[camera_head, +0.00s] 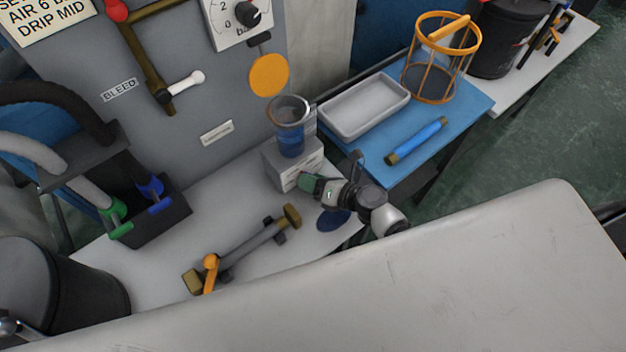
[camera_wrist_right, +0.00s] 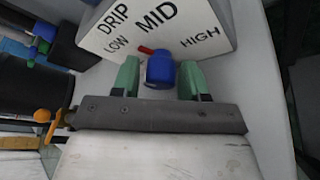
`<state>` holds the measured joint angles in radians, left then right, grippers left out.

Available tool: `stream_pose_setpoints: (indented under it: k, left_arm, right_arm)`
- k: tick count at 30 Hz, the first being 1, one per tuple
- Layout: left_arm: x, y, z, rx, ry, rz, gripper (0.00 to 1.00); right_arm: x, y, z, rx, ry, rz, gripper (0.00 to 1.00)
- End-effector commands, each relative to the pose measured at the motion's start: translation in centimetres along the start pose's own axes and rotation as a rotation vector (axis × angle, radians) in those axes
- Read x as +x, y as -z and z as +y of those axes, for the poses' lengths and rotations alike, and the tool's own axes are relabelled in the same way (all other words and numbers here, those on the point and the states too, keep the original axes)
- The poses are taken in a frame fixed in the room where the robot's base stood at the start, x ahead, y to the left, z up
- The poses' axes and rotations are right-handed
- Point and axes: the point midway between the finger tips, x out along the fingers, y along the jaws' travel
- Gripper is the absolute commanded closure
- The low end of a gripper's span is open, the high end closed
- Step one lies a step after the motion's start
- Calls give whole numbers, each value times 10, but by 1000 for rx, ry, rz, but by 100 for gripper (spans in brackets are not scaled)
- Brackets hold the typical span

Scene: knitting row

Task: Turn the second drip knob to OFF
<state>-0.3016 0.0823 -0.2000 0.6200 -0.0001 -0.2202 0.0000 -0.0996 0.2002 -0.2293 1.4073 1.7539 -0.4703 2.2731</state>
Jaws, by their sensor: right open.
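The drip box (camera_head: 290,168) is a pale block on the grey bench, under a cup of blue liquid (camera_head: 291,140). In the right wrist view its face (camera_wrist_right: 185,30) reads DRIP, LOW, MID and HIGH; I see no OFF mark. One blue drip knob (camera_wrist_right: 160,70) shows there, its red pointer aimed up-left between LOW and MID. A second drip knob is not visible. My right gripper (camera_head: 310,183) is at the box front and hides the knob in the head view. Its green fingers (camera_wrist_right: 160,80) are open, one each side of the knob; contact is unclear.
A brass-ended valve bar with an orange handle (camera_head: 211,262) lies on the bench, left of my gripper. A black holder (camera_head: 160,225) with green and blue hooked handles stands further left. A white tray (camera_head: 340,122) and orange basket (camera_head: 407,85) are on the blue table.

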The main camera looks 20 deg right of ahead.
Motion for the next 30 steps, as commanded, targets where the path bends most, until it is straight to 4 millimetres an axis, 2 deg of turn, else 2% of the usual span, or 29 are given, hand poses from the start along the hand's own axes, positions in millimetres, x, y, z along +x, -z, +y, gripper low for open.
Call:
stream_pose_setpoints:
  k: [4, 5, 11, 20, 30]
  left_arm:
    - [0, 1, 2, -1, -3, 1, 57]
    - [0, 1, 3, -2, -3, 2, 57]
    - [0, 2, 3, -2, -4, 2, 57]
    - [-6, 2, 3, -2, -4, 3, 57]
    - [-30, 5, 2, -2, -3, 3, 57]
  right_arm:
    - [0, 0, 0, 0, 0, 0, 56]
    - [0, 0, 0, 0, 0, 0, 59]
    - [0, 0, 0, -1, 0, 0, 90]
    - [-1, -1, 1, -33, 15, 1, 90]
    - [-2, -2, 5, -229, 105, 10, 90]
